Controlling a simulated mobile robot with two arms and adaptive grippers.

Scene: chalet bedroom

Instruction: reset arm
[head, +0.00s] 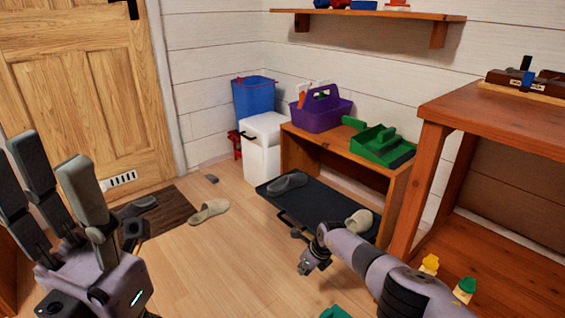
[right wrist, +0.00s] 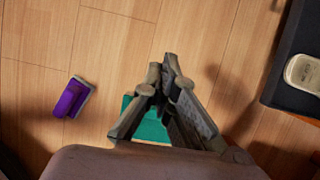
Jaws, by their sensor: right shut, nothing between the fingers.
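My right gripper (head: 306,266) hangs low over the wooden floor in the head view, in front of a dark tray. In the right wrist view, my right gripper (right wrist: 166,72) has its fingertips together, with nothing between them. A green object (right wrist: 150,128) lies below and behind these fingers, partly hidden by them. My left gripper (head: 52,165) is raised at the left of the head view. Its long grey fingers are spread apart, with nothing seen between them.
The dark tray (head: 318,212) holds a grey slipper (head: 287,182) and a beige slipper (head: 361,221). A wooden bench (head: 345,146) carries a purple caddy (head: 322,113). A beige slipper (head: 209,211) and a purple-handled brush (right wrist: 71,98) lie on the floor. A wooden table (head: 500,112) stands right.

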